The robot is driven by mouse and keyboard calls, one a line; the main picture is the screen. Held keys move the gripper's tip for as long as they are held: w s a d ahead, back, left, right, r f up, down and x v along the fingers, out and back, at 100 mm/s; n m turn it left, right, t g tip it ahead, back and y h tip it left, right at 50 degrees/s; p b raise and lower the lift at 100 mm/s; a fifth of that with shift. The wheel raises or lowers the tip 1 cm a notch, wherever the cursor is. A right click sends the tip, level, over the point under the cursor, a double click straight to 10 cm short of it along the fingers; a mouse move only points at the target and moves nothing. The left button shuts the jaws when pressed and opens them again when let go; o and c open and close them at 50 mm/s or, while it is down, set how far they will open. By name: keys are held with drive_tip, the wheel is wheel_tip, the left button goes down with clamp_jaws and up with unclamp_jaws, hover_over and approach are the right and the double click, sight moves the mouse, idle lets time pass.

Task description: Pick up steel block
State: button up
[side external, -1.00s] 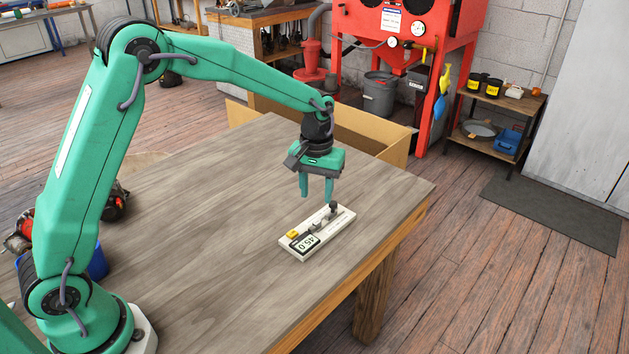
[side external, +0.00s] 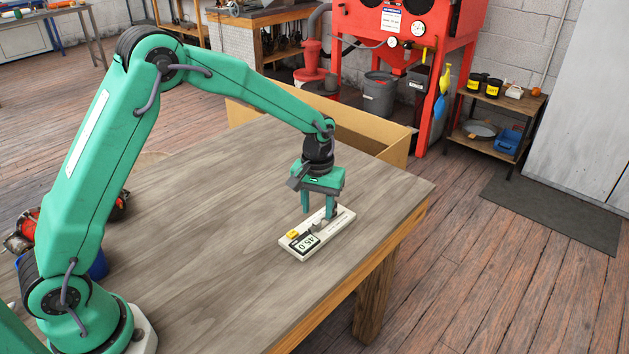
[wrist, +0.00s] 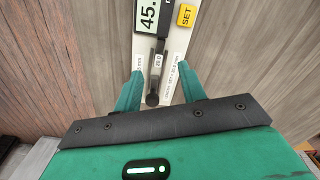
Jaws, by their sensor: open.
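The steel block appears to be the small grey piece (side external: 317,226) on the white measuring device (side external: 342,221). In the wrist view it seems to be the grey block marked 20.0 (wrist: 158,61), on the device (wrist: 178,45) beyond the dark rod. My gripper (side external: 318,212) is open and points down over the device. In the wrist view its fingertips (wrist: 160,71) lie on either side of the device's narrow body, with the block between or just beyond them. Nothing is held. I cannot tell whether the fingers touch anything.
The device has a display reading 45.0 (side external: 302,244), a yellow SET button (side external: 292,234) and a dark round-ended rod (wrist: 152,98). The wooden table (side external: 210,220) is clear around it. A cardboard box (side external: 395,150) stands beyond the table's back edge.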

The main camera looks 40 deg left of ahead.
sight(318, 221)
drive_tip(key=shift+d+f, duration=0.1)
drive_tip(key=shift+f, duration=1.6)
clamp_jaws()
